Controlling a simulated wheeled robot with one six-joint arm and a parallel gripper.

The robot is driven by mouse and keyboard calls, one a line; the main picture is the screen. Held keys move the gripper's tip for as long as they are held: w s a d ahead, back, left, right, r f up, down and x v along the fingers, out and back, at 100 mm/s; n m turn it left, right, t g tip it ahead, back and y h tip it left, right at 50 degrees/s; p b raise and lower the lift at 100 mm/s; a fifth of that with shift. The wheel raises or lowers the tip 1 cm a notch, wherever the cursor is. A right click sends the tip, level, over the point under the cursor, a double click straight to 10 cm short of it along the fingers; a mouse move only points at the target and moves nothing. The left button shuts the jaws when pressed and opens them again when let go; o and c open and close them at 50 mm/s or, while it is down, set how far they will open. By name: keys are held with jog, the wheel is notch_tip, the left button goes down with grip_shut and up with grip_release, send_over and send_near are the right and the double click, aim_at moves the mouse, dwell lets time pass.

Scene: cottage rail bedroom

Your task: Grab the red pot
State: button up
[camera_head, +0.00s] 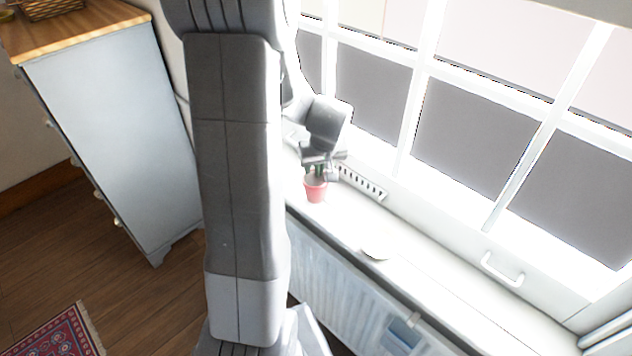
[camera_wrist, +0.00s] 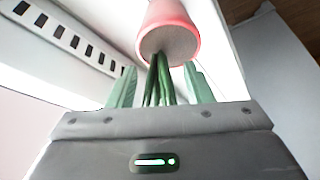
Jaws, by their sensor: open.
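The red pot (camera_head: 315,190) stands on the white window sill (camera_head: 345,215), with a green plant in it. In the wrist view the pot (camera_wrist: 169,30) is at the top centre, its pale, round soil surface facing my gripper and the green stems (camera_wrist: 158,82) reaching toward me. My gripper (camera_wrist: 161,76) is open, with one pale green finger on each side of the stems. The fingertips are close to the pot's rim, but I cannot tell whether they touch the plant. In the head view my gripper is just above the pot, and its fingers are hard to make out.
The window panes and frame (camera_head: 422,100) rise right behind the sill. A slotted vent strip (camera_head: 362,182) lies beside the pot. A white radiator (camera_head: 335,275) is below the sill's front edge. A pale cabinet (camera_head: 115,120) stands at left. The sill to the right is mostly clear.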

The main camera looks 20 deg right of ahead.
jog(key=shift+w+f, duration=0.1)
jog(key=shift+f, duration=0.1)
jog(key=shift+c, duration=0.5)
grip_shut()
jog(key=shift+r, duration=0.1)
